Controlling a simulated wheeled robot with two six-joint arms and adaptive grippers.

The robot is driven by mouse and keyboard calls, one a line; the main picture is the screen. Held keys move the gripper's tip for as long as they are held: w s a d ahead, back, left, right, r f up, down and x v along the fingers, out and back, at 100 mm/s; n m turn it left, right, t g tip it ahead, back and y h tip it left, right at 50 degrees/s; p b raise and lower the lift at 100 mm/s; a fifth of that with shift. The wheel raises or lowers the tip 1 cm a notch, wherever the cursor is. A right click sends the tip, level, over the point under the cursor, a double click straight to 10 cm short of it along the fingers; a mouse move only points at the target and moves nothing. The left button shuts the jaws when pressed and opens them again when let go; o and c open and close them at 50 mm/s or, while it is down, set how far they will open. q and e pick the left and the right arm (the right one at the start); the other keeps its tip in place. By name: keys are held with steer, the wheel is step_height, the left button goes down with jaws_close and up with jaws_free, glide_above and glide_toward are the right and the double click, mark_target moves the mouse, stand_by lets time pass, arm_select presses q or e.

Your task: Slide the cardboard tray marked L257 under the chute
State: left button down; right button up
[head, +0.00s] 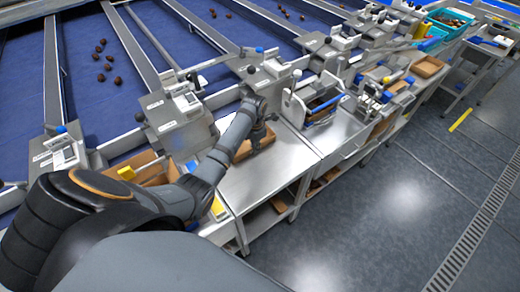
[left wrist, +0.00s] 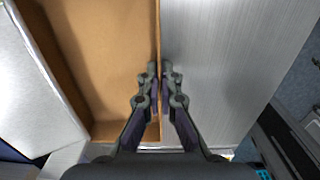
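A brown cardboard tray (head: 242,150) lies on the steel bench, partly hidden by my left arm. It also fills the left half of the left wrist view (left wrist: 105,60), where its inside looks empty. My left gripper (head: 258,138) is at the tray's side wall. In the left wrist view its fingers (left wrist: 159,70) are close together, one inside the wall and one outside, pinching it. No L257 mark is legible. A grey metal chute housing (head: 183,122) stands behind the bench, left of the tray. My right gripper is not in view.
Bare steel bench (head: 268,172) lies in front of the tray. A metal rack with a blue handle (head: 318,105) stands to the right. Another cardboard tray (head: 152,172) is at the left, behind my arm. Dates (head: 118,80) lie on the blue belts.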

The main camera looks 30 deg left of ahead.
arm_select(q)
steer(key=shift+w+a+f, duration=0.1)
steer(key=shift+a+f, duration=0.05)
steer(key=shift+a, duration=0.45)
steer(key=shift+w+a+f, duration=0.1)
steer(key=shift+a+f, duration=0.05)
steer(key=shift+a, duration=0.4)
steer(key=shift+d+r, duration=0.1)
steer(key=shift+d, duration=0.05)
steer(key=shift+d+r, duration=0.1)
steer(key=shift+d, duration=0.15)
steer(key=shift+a, duration=0.1)
steer(key=c, duration=1.7)
jaws_free()
steer(key=shift+a, duration=0.1)
steer(key=shift+o, duration=1.3)
steer(key=shift+f, duration=0.2)
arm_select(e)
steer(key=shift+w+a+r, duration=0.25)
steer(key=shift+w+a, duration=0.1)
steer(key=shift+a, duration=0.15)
